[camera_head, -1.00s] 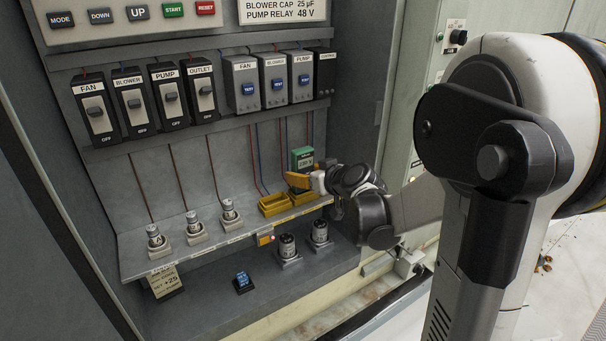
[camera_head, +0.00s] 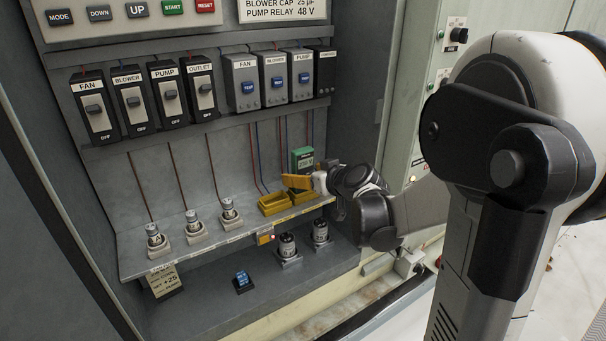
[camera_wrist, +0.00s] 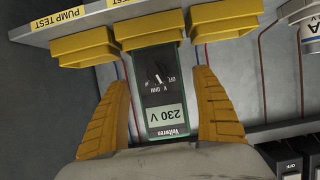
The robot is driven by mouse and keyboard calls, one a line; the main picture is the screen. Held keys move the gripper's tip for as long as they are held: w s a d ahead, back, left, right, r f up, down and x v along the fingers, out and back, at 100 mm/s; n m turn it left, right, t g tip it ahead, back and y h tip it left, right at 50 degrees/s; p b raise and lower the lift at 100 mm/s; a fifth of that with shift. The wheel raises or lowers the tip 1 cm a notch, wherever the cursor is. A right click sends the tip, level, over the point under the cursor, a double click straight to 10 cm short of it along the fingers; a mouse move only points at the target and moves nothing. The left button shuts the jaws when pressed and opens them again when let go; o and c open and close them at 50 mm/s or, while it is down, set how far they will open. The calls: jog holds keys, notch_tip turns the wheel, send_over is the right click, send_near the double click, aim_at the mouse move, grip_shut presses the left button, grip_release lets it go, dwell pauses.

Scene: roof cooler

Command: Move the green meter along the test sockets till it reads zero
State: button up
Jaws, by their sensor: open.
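The green meter (camera_head: 303,158) stands upright at the back of the lower shelf in the head view. In the wrist view the meter (camera_wrist: 163,95) appears upside down, with its display reading 230 V and a dial above that. Its end meets the middle yellow test socket (camera_wrist: 150,30); how deep it sits I cannot tell. My gripper (camera_wrist: 162,80) is open, with one yellow finger on each side of the meter and gaps visible. In the head view my gripper (camera_head: 298,181) covers the meter's lower part. Yellow sockets (camera_head: 273,204) sit left of it.
More yellow sockets flank the middle one, left (camera_wrist: 83,50) and right (camera_wrist: 226,20); a PUMP TEST label (camera_wrist: 62,18) is beside them. Breaker switches (camera_head: 172,95) and relay boxes (camera_head: 273,80) hang above. Cylindrical parts (camera_head: 288,245) stand below the shelf.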

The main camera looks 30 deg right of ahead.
jog(key=v, duration=1.1)
jog(key=s+a+f+g+y+b, duration=0.1)
jog(key=s+a+f+g+b, duration=0.1)
jog(key=s+a+f+b, duration=0.35)
jog(key=s+a+f+g+b, duration=0.25)
jog(key=a+f, duration=0.35)
jog(key=a, duration=0.4)
jog(key=s+a+f+g+h+b, duration=0.1)
jog(key=s+a+f+g+b, duration=0.1)
jog(key=s+f, duration=0.5)
jog(key=shift+s+a+b, duration=0.55)
jog(key=shift+s+b, duration=0.15)
jog(key=shift+b, duration=0.5)
jog(key=shift+o, duration=0.3)
dwell(0.6)
